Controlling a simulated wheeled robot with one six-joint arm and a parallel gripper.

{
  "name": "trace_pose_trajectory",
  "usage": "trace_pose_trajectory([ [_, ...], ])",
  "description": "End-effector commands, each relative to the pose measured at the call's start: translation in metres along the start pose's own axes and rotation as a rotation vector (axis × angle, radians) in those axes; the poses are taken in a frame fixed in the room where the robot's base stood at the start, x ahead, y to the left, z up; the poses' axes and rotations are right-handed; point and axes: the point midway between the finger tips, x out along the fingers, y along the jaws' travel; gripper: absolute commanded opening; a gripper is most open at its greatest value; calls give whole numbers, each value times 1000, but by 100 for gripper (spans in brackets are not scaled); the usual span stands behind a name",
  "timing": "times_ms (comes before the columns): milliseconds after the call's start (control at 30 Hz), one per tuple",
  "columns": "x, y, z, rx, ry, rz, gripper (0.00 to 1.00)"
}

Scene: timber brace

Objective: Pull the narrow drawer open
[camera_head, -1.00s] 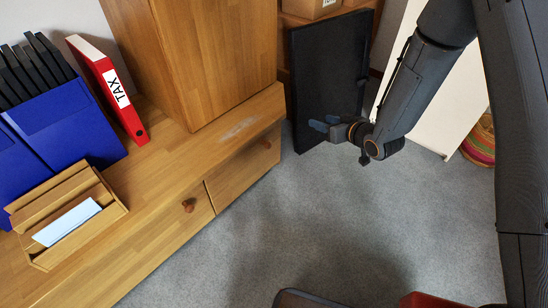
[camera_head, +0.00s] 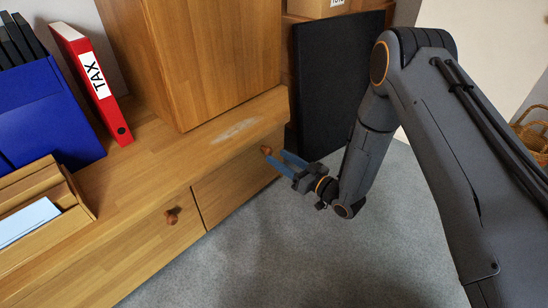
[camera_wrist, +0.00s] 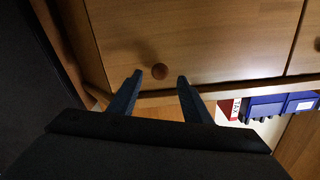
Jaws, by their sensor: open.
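A low wooden cabinet has two drawers side by side, both shut. The right drawer (camera_head: 232,184) looks like the narrower one, and its round brown knob (camera_head: 266,150) is near its top. My gripper (camera_head: 275,157) is open at this knob, with its blue fingers pointing at the drawer front. In the wrist view the knob (camera_wrist: 160,71) shows between the two fingertips, at about their height in the picture. I cannot tell whether the fingers reach around it or touch it. The left drawer (camera_head: 145,245) has its own knob (camera_head: 171,215).
A tall wooden cupboard (camera_head: 215,60), a red TAX binder (camera_head: 92,82), a blue file holder (camera_head: 45,115) and a wooden letter tray (camera_head: 35,195) stand on the cabinet. A black panel (camera_head: 335,85) stands close to its right end. Grey carpet (camera_head: 290,245) in front is clear.

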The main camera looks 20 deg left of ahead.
Motion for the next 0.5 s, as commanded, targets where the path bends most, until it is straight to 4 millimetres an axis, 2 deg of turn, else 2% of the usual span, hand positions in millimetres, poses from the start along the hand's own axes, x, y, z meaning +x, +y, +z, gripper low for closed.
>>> trace_pose_trajectory([
  [33, 9, 0, 2, -1, 1, -4, 44],
  [200, 29, 0, 1, -1, 0, -2, 44],
  [500, 37, 0, 0, 1, -1, 1, 44],
])
